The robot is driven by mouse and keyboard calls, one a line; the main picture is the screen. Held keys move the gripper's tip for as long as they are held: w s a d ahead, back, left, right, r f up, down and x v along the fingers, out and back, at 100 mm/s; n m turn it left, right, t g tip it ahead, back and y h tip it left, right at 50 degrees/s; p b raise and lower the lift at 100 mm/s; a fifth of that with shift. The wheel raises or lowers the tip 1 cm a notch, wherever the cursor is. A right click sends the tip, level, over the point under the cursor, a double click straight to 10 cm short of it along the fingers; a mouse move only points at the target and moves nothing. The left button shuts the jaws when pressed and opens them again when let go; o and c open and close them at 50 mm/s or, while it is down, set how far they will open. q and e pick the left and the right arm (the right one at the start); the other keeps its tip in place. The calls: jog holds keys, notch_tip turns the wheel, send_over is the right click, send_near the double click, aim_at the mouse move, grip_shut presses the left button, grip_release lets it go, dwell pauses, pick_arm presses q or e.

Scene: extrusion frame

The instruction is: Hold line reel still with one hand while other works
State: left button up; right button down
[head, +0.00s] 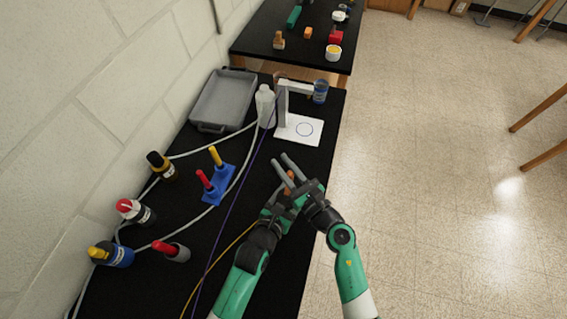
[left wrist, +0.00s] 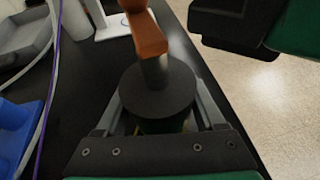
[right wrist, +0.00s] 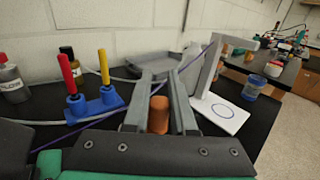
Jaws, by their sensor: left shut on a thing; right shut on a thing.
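The line reel (left wrist: 158,92) shows in the left wrist view as a dark round disc with a grey post and an orange-brown handle (left wrist: 147,35) on top. My left gripper (head: 276,206) is shut around the reel's body, with one finger on each side. My right gripper (head: 290,165) is close above and beside it, its grey fingers pointing up and left in the head view. In the right wrist view, the orange handle (right wrist: 158,115) stands between the right fingers, and that gripper is shut on it. In the head view the hands mostly hide the reel.
A white stand (head: 298,129) with a blue circle lies ahead, beside a white bottle (head: 265,106) and grey tray (head: 223,100). A blue holder (head: 218,186) with red and yellow handles and several bottles stand at left. Purple and yellow lines cross the black bench.

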jog(key=shift+s+a+n+g+y, duration=0.15)
jog(key=shift+a+n+g+y, duration=0.25)
jog(key=shift+n+g+y, duration=0.4)
jog(key=shift+s+a+n+g+y, duration=0.1)
jog(key=shift+a+n+g+y, duration=0.3)
jog(key=shift+n+g+y, duration=0.4)
jog(key=c, duration=0.7)
grip_release()
jog(key=v, duration=1.2)
jog(key=shift+d, duration=0.1)
jog(key=shift+f, duration=0.1)
